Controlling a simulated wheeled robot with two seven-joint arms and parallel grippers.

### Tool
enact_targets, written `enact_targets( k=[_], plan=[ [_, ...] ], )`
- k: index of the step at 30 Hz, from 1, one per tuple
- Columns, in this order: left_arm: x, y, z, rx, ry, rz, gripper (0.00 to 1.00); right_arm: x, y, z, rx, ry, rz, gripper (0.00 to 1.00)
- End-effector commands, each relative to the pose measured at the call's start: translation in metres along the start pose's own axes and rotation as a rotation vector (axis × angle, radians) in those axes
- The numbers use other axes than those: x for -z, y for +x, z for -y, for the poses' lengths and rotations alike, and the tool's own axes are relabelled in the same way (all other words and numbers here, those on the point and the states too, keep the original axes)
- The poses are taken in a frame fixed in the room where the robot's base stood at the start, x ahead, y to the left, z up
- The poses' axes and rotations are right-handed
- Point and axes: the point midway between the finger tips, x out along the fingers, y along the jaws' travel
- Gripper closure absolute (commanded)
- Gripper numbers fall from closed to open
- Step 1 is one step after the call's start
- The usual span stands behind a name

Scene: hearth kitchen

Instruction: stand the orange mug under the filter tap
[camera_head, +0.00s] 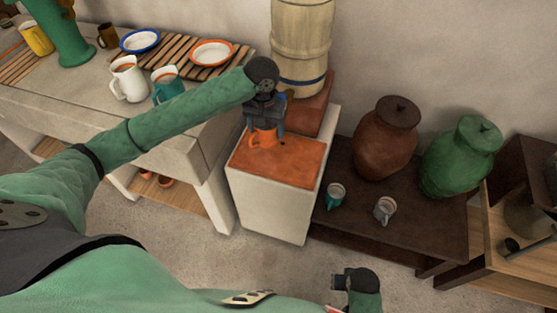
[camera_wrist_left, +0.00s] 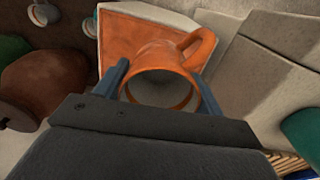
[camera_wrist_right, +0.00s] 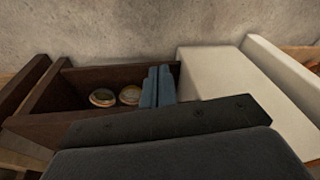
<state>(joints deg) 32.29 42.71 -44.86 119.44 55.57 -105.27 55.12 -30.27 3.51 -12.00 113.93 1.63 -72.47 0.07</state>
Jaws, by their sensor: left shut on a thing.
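The orange mug (camera_head: 262,138) is upright over the orange top (camera_head: 290,165) of the pale plinth, in front of the filter. My left gripper (camera_head: 265,122) is shut on it from above. In the left wrist view the mug (camera_wrist_left: 158,62) sits between the blue fingers, its handle toward the upper right. I cannot tell whether its base touches the top. The filter (camera_head: 300,45) is a tall pale ribbed barrel on a reddish block. Its tap is not visible, probably behind my left gripper. My right gripper (camera_head: 338,282) is low at the front, fingers together and empty.
A dark low table at right holds a brown jar (camera_head: 385,140), a green jar (camera_head: 460,158), a teal mug (camera_head: 336,195) and a grey mug (camera_head: 385,209). The left counter holds a white jug (camera_head: 128,80), a teal jug (camera_head: 166,88) and plates on slatted racks.

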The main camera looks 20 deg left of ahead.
Motion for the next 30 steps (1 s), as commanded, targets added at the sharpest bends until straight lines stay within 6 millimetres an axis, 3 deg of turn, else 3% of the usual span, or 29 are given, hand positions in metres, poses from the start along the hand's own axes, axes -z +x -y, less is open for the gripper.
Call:
enact_targets(
  k=[1, 6, 11, 19, 26, 30],
  plan=[
    [0.0, 0.015, 0.001, 0.0, 0.0, 0.0, 0.57, 0.003, -0.013, 0.003, 0.005, 0.001, -0.009, 1.0],
    [0.006, 0.036, 0.003, 0.003, -0.002, -0.015, 0.57, 0.005, -0.068, 0.01, 0.021, 0.0, -0.018, 1.0],
    [0.035, 0.052, 0.028, 0.024, -0.053, -0.032, 0.57, -0.003, -0.095, 0.021, 0.044, -0.015, -0.015, 1.0],
    [0.085, 0.078, 0.078, 0.024, -0.284, -0.009, 0.57, 0.002, -0.107, 0.043, 0.095, -0.034, -0.076, 1.0],
    [0.092, 0.086, 0.08, 0.003, -0.406, -0.008, 0.57, 0.012, -0.107, 0.046, 0.106, -0.028, -0.128, 1.0],
    [0.092, 0.105, 0.081, 0.003, -0.418, -0.007, 0.57, 0.011, -0.111, 0.043, 0.101, -0.026, -0.122, 1.0]
  ],
)
